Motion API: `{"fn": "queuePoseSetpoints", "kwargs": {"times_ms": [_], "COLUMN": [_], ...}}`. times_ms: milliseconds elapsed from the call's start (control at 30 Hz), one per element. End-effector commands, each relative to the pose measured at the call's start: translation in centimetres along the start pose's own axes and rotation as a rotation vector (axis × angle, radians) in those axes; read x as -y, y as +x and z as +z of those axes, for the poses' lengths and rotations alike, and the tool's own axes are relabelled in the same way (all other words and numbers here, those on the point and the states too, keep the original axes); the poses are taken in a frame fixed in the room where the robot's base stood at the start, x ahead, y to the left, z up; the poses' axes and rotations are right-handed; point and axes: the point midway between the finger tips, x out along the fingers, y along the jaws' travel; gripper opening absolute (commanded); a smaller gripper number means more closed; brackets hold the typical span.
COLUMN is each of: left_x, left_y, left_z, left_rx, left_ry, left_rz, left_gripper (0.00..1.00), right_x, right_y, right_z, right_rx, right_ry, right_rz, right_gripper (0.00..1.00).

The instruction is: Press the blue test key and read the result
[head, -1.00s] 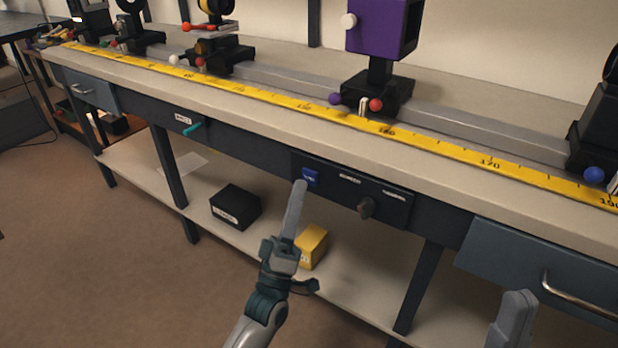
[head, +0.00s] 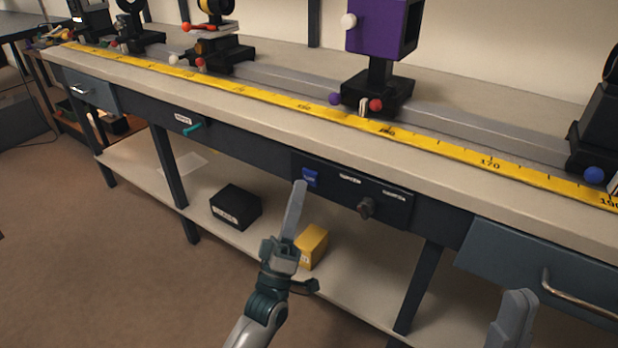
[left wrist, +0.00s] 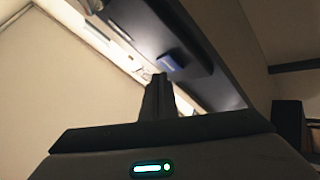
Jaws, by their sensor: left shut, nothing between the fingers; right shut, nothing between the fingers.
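The blue test key (head: 310,177) sits at the left end of a dark control panel (head: 385,197) on the front of the bench. It also shows in the left wrist view (left wrist: 170,61), just beyond the fingertips. My left gripper (head: 300,185) is shut and empty, its tips just below and in front of the key in the head view. I cannot tell whether they touch it. My right gripper (head: 519,295) is shut and empty at the lower right, well away from the panel. I see no readable result on the panel.
A dark knob (head: 366,208) sticks out of the panel to the right of the key. A teal lever (head: 193,127) is further left. A drawer with a metal handle (head: 570,297) is at the right. A black box (head: 236,206) and a yellow box (head: 312,246) stand on the lower shelf.

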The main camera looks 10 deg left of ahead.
Motion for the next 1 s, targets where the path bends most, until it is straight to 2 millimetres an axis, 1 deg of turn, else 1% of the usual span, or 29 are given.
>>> {"fn": "queuePoseSetpoints", "kwargs": {"times_ms": [533,1000], "left_x": [0.01,0.42], "left_y": [0.03,0.62], "left_z": [0.02,0.44], "left_rx": [0.0,0.0], "left_ry": [0.0,-0.001], "left_rz": [0.0,0.0], "left_gripper": [0.0,0.0], "right_x": [0.07,0.02], "right_y": [-0.22,-0.04], "right_z": [0.0,-0.02], "right_rx": [0.008,0.004], "right_ry": [0.002,0.001], "right_rz": [-0.015,-0.003], "right_gripper": [0.0,0.0]}}
